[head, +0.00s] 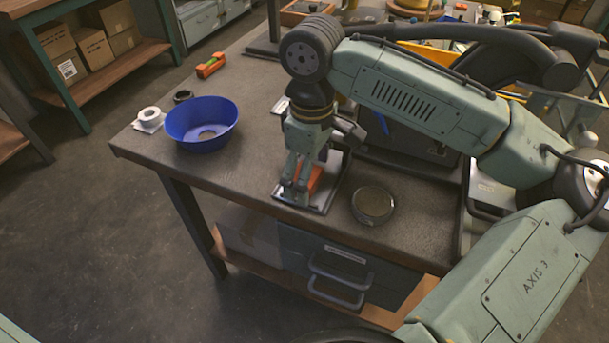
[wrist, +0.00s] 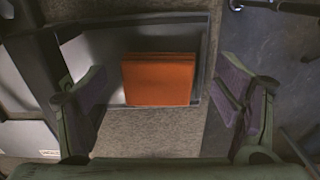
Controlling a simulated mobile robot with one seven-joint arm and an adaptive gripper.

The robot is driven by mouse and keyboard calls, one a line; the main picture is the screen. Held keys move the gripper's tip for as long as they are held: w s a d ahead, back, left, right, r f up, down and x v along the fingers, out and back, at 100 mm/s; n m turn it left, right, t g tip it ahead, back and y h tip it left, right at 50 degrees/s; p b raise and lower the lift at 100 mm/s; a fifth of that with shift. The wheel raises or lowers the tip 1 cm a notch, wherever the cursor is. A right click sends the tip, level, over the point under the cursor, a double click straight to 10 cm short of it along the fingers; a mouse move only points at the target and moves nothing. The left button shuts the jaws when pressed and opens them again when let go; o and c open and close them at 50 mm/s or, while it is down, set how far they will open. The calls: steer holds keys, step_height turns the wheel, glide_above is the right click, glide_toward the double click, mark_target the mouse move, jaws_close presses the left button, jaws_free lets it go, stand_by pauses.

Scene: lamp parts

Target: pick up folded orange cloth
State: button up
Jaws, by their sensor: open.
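The folded orange cloth (wrist: 158,80) lies in a shallow grey metal tray (wrist: 202,28) and shows as a neat stacked square in the wrist view. In the head view, only part of the cloth (head: 317,177) shows beside my gripper's fingers. My gripper (head: 296,190) points down over the tray near the table's front edge. In the wrist view my gripper (wrist: 168,98) is open, with one finger on each side of the cloth and nothing between the pads. The fingers look apart from the cloth; their exact height above it is hard to tell.
A blue bowl (head: 201,122) stands left on the workbench (head: 240,171), near a white tape roll (head: 149,115) and an orange level (head: 211,67). A round dish (head: 373,204) sits just right of the tray. Dark panels and clutter stand behind. Bare bench lies between bowl and tray.

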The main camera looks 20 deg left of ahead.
steer(key=shift+f, duration=0.15)
steer(key=c, duration=1.2)
